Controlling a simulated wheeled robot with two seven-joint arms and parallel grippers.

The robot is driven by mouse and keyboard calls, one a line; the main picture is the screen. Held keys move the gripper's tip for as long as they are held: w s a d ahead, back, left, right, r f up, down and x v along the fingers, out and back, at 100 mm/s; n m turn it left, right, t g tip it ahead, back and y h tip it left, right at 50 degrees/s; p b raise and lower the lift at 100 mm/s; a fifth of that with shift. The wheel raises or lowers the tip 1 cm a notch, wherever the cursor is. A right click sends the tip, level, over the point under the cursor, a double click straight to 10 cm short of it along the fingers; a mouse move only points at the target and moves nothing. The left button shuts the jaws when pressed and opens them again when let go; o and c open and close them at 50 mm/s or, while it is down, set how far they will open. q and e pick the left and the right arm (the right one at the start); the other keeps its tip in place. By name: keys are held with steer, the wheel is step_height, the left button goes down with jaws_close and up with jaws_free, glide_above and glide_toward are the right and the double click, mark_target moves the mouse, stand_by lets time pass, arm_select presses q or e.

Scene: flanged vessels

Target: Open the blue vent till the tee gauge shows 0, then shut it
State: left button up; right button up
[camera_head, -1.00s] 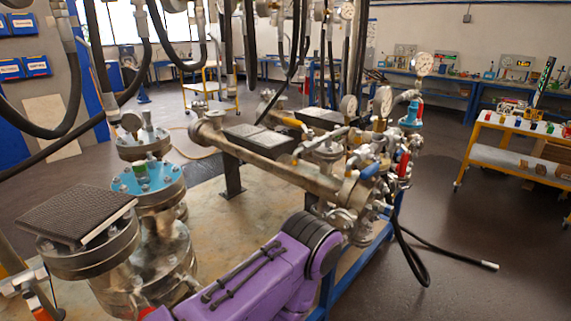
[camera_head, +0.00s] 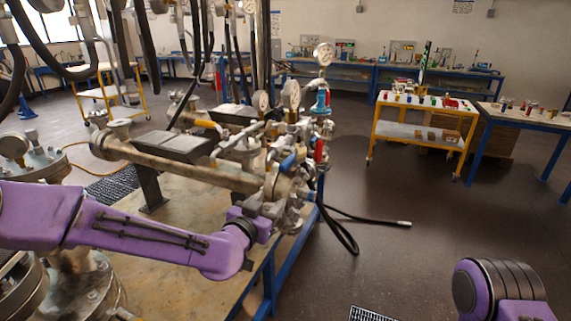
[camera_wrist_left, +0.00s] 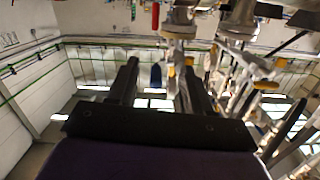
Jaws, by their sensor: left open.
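A blue lever handle (camera_head: 289,162) sits among the fittings at the near end of the long flanged pipe. A light blue valve body (camera_head: 321,101) stands upright behind it, under a round white-faced gauge (camera_head: 324,53). Two more gauges (camera_head: 291,94) (camera_head: 261,101) stand to the left; I cannot tell which is the tee gauge, and no reading is legible. My left gripper (camera_head: 268,207) is just below and left of the blue handle. In the left wrist view its two dark fingers (camera_wrist_left: 159,80) are apart, with a blue part (camera_wrist_left: 155,76) showing between them, farther off. My right gripper is out of view.
A red handle (camera_head: 319,150) is right of the blue lever. The long pipe (camera_head: 185,168) crosses over the skid. A black hose (camera_head: 350,235) trails to the floor at right. Hoses hang at upper left. A yellow cart (camera_head: 420,130) stands farther right, with open floor before it.

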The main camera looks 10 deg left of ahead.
arm_select(q)
steer(key=m+t, duration=0.1)
glide_toward(288, 163)
steer(key=w, duration=0.1)
steer(key=shift+h, duration=0.3)
steer(key=p+x, duration=0.1)
steer(key=x, duration=0.2)
steer(key=p+x, duration=0.1)
steer(key=x, duration=0.3)
steer(key=f+p+x, duration=0.1)
steer(key=p+x, duration=0.1)
steer(key=x, duration=0.1)
steer(key=shift+w+a, duration=0.25)
steer(key=shift+w, duration=0.05)
jaws_close()
